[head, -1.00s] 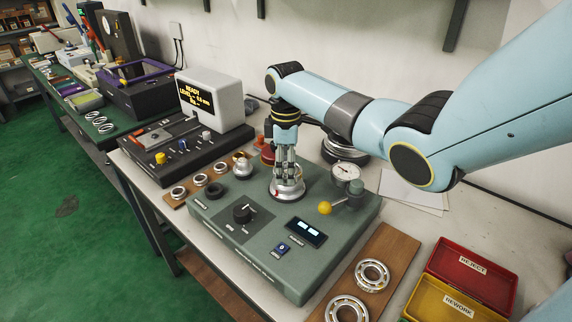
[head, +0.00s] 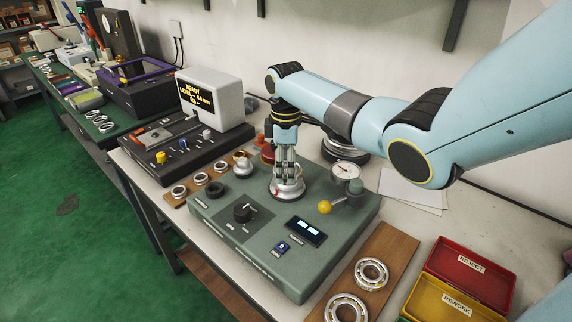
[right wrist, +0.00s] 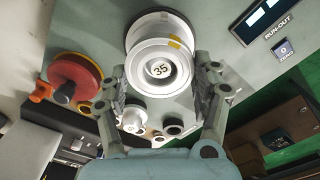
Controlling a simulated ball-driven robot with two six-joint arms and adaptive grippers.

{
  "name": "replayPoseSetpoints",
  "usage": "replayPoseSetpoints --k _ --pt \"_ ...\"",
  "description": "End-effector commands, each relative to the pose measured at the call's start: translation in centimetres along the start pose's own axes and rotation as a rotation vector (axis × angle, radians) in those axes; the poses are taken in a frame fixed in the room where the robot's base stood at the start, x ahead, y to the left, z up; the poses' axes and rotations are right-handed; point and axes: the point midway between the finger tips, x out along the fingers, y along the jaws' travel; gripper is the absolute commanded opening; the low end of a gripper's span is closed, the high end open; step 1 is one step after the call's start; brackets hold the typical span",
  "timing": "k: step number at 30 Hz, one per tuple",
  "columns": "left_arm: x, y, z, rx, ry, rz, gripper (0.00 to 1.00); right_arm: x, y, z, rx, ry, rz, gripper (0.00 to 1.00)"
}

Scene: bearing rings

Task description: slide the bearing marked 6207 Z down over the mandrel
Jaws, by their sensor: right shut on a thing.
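The mandrel, its end face marked 35 (right wrist: 160,69), points toward the camera in the right wrist view. A silver bearing ring (right wrist: 138,62) is around it, between my fingers; its 6207 Z marking cannot be read. My right gripper (head: 286,172) points down over the green run-out fixture (head: 225,222) in the head view. In the right wrist view its fingers (right wrist: 161,92) are shut on the bearing from both sides. In the head view the fingers largely hide bearing and mandrel, above a silver round base (head: 287,190). My left gripper is out of view.
A dial gauge (head: 347,171) and a yellow-knobbed lever (head: 324,207) stand close right of the gripper. Two bearings lie on a wooden board (head: 398,250) in front, beside red (head: 480,258) and yellow (head: 432,302) bins. A red round part (right wrist: 75,80) is left in the wrist view.

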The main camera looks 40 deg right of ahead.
Motion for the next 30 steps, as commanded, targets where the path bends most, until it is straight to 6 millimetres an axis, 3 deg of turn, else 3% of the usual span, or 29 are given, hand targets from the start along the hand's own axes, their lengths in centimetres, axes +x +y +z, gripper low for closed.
replayPoseSetpoints --k 19,20,26,30 --pt "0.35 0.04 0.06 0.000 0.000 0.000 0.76 0.99 0.04 -0.05 0.000 0.001 0.001 0.18" --pt "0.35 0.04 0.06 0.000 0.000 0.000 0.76 0.99 0.04 -0.05 0.000 0.001 0.001 0.66" --pt "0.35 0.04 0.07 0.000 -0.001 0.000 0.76 1.01 0.03 -0.03 0.000 0.001 0.001 0.92" --pt "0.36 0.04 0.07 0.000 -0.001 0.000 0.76 1.02 0.02 -0.01 0.000 0.000 0.001 0.92"
